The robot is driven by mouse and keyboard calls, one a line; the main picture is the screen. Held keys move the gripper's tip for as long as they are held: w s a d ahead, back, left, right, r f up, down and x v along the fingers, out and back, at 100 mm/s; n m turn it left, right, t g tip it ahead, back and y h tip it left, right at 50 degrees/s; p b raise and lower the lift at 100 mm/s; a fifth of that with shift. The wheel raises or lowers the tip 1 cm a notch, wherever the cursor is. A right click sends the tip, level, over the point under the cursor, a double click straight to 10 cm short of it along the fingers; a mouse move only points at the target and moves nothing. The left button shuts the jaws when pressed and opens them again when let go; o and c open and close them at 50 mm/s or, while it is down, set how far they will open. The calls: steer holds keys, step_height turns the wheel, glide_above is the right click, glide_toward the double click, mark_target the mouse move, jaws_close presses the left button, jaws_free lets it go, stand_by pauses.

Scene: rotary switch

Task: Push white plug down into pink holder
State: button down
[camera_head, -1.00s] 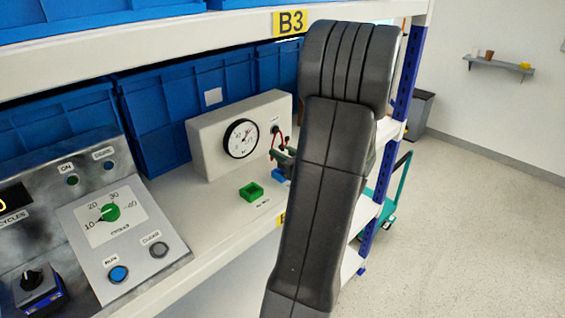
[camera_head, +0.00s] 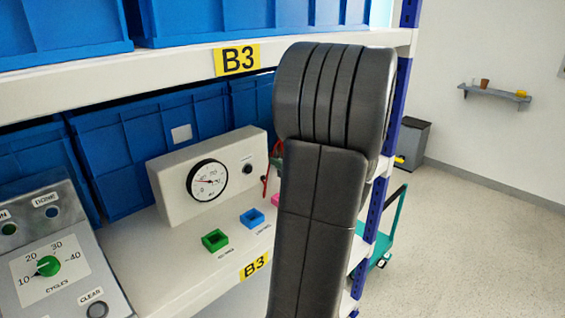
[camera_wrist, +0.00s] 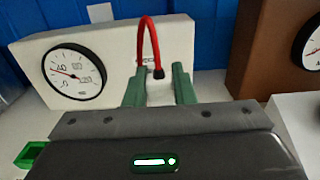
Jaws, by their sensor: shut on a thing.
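The pink holder (camera_head: 275,199) sits on the shelf. Only a sliver of it shows at the left edge of my arm in the head view. In the wrist view, my gripper's (camera_wrist: 158,84) two green fingers stand apart with the black end of a red lead (camera_wrist: 158,73) between them. My gripper is shut on the plug at that end. The lead (camera_wrist: 149,22) arches up in front of the gauge box. In the head view my arm hides most of my gripper. How the plug lines up with the pink holder cannot be seen.
A blue holder (camera_head: 252,218) and a green holder (camera_head: 215,240) stand left of the pink one. The white gauge box (camera_head: 170,195) is behind them, with blue bins (camera_head: 125,145) further back. A brown box (camera_wrist: 262,45) stands at right in the wrist view. The upper shelf (camera_head: 130,75) is overhead.

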steer(key=shift+w+d, duration=0.3)
steer(key=shift+s+a, duration=0.25)
steer(key=shift+a, duration=0.05)
steer(key=shift+w+d, duration=0.1)
steer(key=shift+f+b, duration=2.15)
steer(key=shift+f, duration=0.75)
steer(key=shift+f+b, duration=1.1)
steer(key=shift+f, duration=0.55)
steer(key=c, duration=1.1)
jaws_free()
